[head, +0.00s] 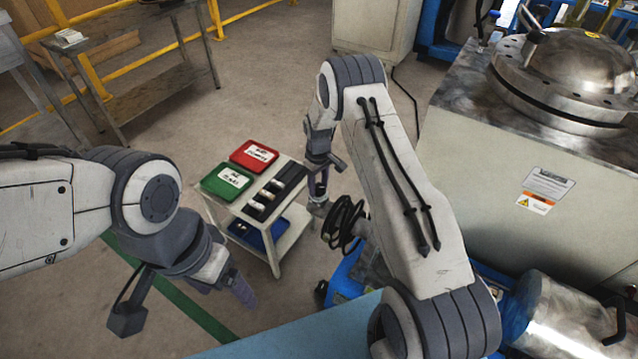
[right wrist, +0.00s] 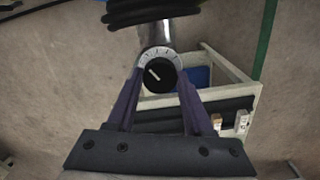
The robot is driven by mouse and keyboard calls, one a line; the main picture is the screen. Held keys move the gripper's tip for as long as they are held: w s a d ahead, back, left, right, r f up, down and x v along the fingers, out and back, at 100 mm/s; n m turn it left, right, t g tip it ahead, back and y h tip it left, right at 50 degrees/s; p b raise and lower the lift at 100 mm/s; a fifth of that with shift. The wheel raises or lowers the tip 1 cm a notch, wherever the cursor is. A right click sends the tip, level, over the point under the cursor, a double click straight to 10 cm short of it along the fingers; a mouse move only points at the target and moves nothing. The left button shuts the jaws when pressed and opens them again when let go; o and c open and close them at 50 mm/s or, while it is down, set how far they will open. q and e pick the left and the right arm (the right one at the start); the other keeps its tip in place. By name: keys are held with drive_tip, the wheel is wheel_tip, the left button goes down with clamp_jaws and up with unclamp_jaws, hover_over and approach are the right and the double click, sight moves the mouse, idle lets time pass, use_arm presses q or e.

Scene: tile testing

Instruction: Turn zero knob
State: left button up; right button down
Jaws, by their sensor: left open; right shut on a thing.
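The zero knob (right wrist: 160,74) is black with a white pointer line slanting to the upper left. It sits in a pale marked dial ring (right wrist: 146,57) at the end of a silver cylinder (right wrist: 157,36). My right gripper (right wrist: 160,80) is shut on the knob, one purple finger on each side. In the head view my right gripper (head: 318,190) points down beside the small cart, and the knob's face is hidden there. My left gripper (head: 243,292) is open and empty at the lower left, apart from everything.
A white cart (head: 226,205) holds a red tray (head: 254,155), a green tray (head: 227,181) and a black rack. A black coiled hose (head: 343,222) hangs beside the right gripper. A large machine (head: 500,180) stands at right.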

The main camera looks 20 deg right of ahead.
sight(318, 186)
drive_tip(key=m+p, duration=0.1)
drive_tip(key=m, duration=0.2)
drive_tip(key=shift+r, duration=0.1)
drive_tip(key=shift+m+p, duration=0.4)
drive_tip(key=shift+m, duration=0.9)
drive_tip(key=shift+w, duration=0.1)
drive_tip(key=shift+c, duration=1.4)
unclamp_jaws()
wheel_tip(318, 186, up, 10)
drive_tip(key=p, duration=0.2)
drive_tip(key=shift+r, duration=0.15)
